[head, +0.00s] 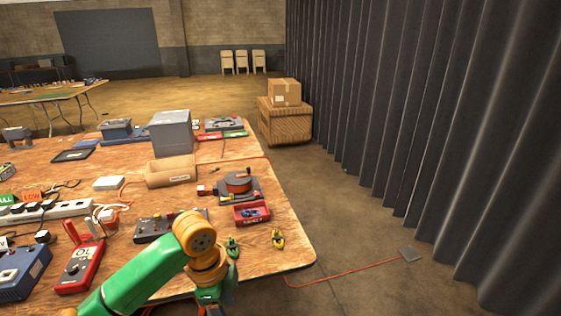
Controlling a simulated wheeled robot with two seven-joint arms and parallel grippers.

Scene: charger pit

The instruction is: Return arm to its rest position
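One green and orange arm of mine comes in from the lower left over the table's front edge. Its orange joint (200,240) is bent and the forearm points down. The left gripper at its end (212,296) is partly cut off by the bottom edge of the head view, and its fingertips do not show clearly. I cannot tell if it is open or holds anything. My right gripper is not in view.
Floor right of the table is mostly clear, with an orange cable (350,274).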

